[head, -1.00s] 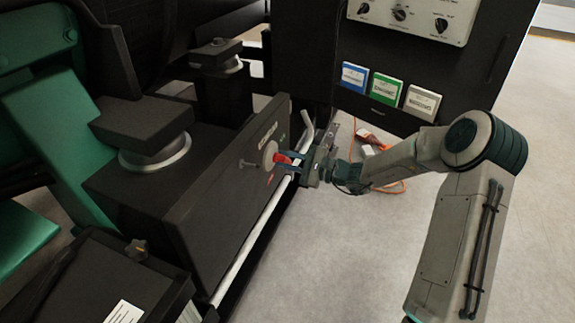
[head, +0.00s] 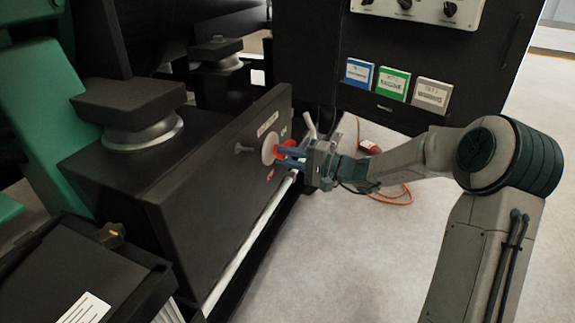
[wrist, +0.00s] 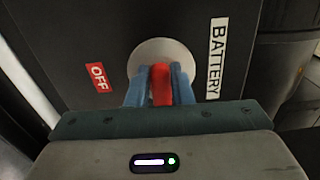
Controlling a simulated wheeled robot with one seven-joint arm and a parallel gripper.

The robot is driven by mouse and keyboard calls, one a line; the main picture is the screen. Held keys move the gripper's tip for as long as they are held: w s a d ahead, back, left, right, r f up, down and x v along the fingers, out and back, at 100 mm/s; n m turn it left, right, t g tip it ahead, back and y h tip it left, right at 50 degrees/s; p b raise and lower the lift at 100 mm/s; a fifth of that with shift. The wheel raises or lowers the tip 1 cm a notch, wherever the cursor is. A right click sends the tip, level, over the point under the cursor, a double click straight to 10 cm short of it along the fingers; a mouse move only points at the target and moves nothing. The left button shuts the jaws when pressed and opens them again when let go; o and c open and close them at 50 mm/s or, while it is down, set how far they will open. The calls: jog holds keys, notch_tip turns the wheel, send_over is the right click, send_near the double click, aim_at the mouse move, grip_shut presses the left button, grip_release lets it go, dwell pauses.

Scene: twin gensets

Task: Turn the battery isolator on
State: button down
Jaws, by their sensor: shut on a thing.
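The battery isolator is a red handle (wrist: 161,84) on a pale round plate (wrist: 150,54), set in the dark front panel of a box. In the head view the plate (head: 269,148) shows on the panel, with the red handle (head: 291,151) sticking out from it. My gripper (head: 284,156) reaches in from the right. Its blue fingers are shut on the red handle, one on each side, as the wrist view (wrist: 160,86) shows. A red OFF label (wrist: 99,77) and a white BATTERY label (wrist: 217,58) flank the plate in the wrist view. A green label (head: 283,132) is small in the head view.
A pale rail (head: 250,240) runs along below the panel. A black cabinet with blue, green and grey cards (head: 394,84) stands behind my gripper. An orange cable (head: 398,198) lies on the floor.

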jog(key=shift+f+n+b, duration=0.1)
jog(key=shift+n+b, duration=0.2)
dwell(0.4)
jog(key=c, duration=1.3)
grip_release()
jog(key=shift+d, duration=0.15)
jog(key=shift+p+v, duration=2.05)
jog(key=shift+v, duration=4.75)
